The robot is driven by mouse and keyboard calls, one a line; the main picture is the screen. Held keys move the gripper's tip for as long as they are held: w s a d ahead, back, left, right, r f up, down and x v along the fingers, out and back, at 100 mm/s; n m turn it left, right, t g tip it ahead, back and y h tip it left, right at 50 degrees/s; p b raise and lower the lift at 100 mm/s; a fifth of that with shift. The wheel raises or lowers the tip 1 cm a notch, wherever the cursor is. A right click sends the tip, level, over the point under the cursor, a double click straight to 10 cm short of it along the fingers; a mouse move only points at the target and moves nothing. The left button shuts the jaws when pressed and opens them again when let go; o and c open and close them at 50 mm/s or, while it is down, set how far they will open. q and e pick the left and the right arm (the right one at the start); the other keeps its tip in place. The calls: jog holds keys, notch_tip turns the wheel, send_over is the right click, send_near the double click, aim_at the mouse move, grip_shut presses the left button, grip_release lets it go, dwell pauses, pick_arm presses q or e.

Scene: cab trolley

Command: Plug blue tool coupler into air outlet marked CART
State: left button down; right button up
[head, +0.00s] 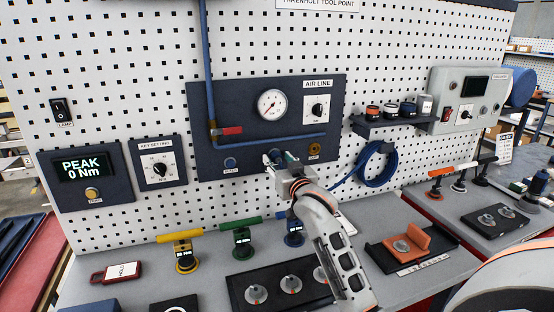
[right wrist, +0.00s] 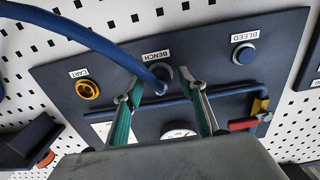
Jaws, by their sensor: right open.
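The blue tool coupler (right wrist: 161,76) sits at the outlet marked BENCH, with the blue hose (right wrist: 90,45) running from it. The right gripper (right wrist: 158,86) is open, its green-padded fingers on either side of the coupler; I cannot tell whether they touch it. In the head view the right gripper (head: 278,158) is in front of the BENCH outlet and mostly hides the coupler. The outlet marked CART (right wrist: 88,90) has an orange-yellow ring and stands empty; it also shows in the head view (head: 314,150), right of the gripper. My left gripper is not in view.
The AIR LINE panel (head: 235,100) carries a gauge (head: 271,103), a red-handled valve (head: 230,131) and a blue BLEED button (head: 230,162). Coiled hose (head: 376,165) hangs at right. Several coloured-handled tools, including a yellow one (head: 181,238), stand on the bench below.

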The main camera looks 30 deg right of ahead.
aim_at(280, 162)
dwell(0.3)
dwell(0.5)
grip_shut()
jog(key=shift+s, duration=0.1)
jog(key=shift+v, duration=0.8)
jog(key=shift+v, duration=1.55)
jog(key=shift+s+a, duration=0.1)
jog(key=shift+s, duration=0.4)
